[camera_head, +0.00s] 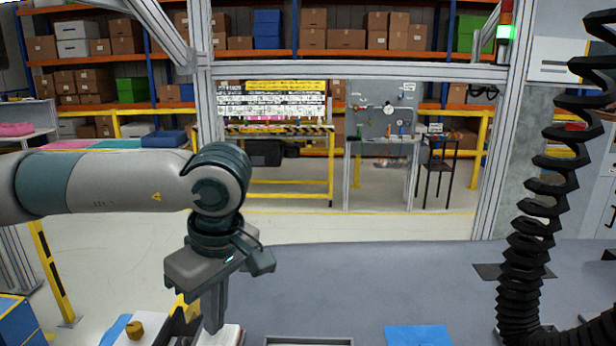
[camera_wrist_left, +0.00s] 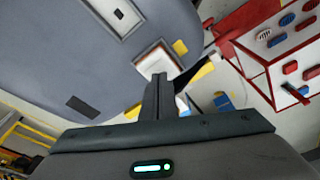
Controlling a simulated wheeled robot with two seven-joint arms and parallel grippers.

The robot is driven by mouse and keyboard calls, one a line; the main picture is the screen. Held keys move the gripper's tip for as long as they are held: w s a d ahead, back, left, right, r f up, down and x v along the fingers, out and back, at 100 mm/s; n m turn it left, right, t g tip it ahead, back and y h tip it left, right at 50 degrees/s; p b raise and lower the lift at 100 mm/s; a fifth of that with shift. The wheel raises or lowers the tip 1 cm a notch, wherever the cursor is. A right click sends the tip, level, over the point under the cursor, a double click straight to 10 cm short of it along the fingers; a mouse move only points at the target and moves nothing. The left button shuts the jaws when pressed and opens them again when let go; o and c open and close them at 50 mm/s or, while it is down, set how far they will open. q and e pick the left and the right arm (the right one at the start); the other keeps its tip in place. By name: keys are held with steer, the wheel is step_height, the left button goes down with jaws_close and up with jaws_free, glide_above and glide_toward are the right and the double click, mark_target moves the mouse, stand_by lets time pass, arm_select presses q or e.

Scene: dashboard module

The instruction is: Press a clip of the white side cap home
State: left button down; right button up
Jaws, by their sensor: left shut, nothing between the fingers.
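My left gripper (camera_head: 214,325) points down at the near edge of the grey table, left of centre. Its fingers also show in the left wrist view (camera_wrist_left: 159,80), closed together with nothing between them. A white part (camera_head: 230,336), perhaps the white side cap or its module, lies just beyond and below the fingertips. It also shows in the left wrist view as a white-edged box (camera_wrist_left: 147,63), partly hidden by the fingers. I cannot make out the clips, or whether the fingertips touch the part. My right gripper is not in view.
A pale tray (camera_head: 308,342) and a blue mat (camera_head: 417,335) lie to the right. A brass-coloured knob (camera_head: 135,330) is left of the gripper. A red rack (camera_wrist_left: 258,65) with red and blue pieces stands nearby. A black coiled hose (camera_head: 530,215) hangs at right. The table's middle is clear.

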arm_select(q)
steer(key=shift+f+b, duration=0.5)
steer(key=shift+b, duration=0.1)
stand_by(1.0)
steer(key=shift+s+f, duration=0.1)
steer(key=shift+f, duration=0.2)
stand_by(0.5)
steer(key=shift+f+b, duration=0.1)
steer(key=shift+b, duration=0.85)
stand_by(1.5)
stand_by(0.5)
steer(key=shift+r+p, duration=0.45)
steer(key=shift+r, duration=0.45)
step_height(320, 180, up, 6)
steer(key=p, duration=0.2)
steer(key=shift+r, duration=0.2)
